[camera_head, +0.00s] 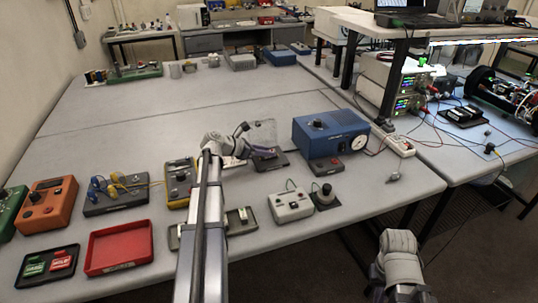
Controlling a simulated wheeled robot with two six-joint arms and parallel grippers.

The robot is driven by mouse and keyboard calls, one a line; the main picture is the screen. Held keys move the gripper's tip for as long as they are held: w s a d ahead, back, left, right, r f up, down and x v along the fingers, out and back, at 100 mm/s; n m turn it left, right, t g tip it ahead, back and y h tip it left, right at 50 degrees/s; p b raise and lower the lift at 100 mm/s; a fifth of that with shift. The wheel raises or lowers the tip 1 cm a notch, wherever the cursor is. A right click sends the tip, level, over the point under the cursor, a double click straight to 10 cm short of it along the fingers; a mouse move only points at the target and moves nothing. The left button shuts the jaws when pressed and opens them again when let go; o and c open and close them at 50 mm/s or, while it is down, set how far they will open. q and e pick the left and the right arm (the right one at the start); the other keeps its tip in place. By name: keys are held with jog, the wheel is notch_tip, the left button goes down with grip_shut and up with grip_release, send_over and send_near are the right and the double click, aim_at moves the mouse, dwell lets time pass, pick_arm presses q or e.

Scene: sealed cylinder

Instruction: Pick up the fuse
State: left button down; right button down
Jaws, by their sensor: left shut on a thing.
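My left arm reaches from the bottom edge over the bench, and my left gripper (241,130) is at its far end. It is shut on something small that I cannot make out. It is just left of a grey upright plate (262,133) and above a dark low base (271,160). I cannot pick out the fuse for sure; the arm hides part of the bench. Part of my right arm shows at the lower right; its gripper does not show.
A blue box with a dial (331,138) stands right of the gripper. A yellow meter (180,183), a red tray (120,248), an orange box (47,205) and a grey switch box (291,205) are nearer. The bench behind is largely clear.

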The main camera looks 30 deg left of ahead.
dwell(0.4)
pick_arm(q)
notch_tip(320, 180, up, 10)
jog(key=p, duration=1)
